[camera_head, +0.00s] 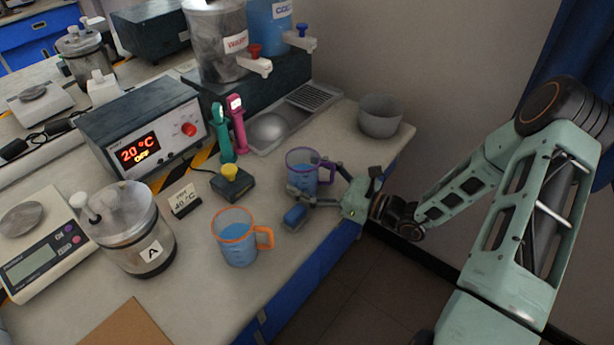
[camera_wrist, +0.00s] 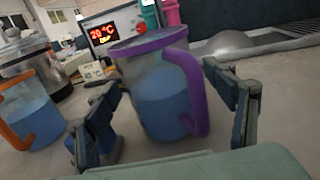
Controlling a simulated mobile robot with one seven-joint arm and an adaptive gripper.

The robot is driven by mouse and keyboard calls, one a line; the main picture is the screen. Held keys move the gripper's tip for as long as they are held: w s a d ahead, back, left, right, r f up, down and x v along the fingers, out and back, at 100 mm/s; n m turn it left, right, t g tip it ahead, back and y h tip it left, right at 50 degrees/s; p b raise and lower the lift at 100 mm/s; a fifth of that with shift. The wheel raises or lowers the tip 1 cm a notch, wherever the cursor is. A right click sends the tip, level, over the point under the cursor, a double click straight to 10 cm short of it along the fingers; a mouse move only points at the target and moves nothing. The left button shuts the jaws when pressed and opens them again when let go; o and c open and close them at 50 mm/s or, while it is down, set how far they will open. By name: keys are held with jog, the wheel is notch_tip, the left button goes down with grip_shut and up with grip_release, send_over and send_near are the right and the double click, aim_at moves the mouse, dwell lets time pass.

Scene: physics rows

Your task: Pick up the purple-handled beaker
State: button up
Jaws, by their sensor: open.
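The purple-handled beaker (camera_head: 303,172) stands on the counter near its right edge, with a purple rim and blue liquid inside. In the wrist view the beaker (camera_wrist: 160,95) appears between the two fingers, its purple handle facing my gripper. My gripper (camera_head: 312,197) reaches in from the right, low over the counter. Its fingers (camera_wrist: 167,115) are open, one on each side of the beaker. I cannot tell whether either finger touches it.
An orange-handled beaker (camera_head: 237,238) with blue liquid stands nearby, front left. A small black box with a yellow button (camera_head: 231,173) is to the left. A grey bowl (camera_head: 380,116) stands behind at the counter's corner.

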jog(key=shift+a, duration=0.1)
jog(key=c, duration=1.5)
jog(key=shift+c, duration=0.2)
jog(key=shift+w+r, duration=0.1)
jog(key=shift+r, duration=0.1)
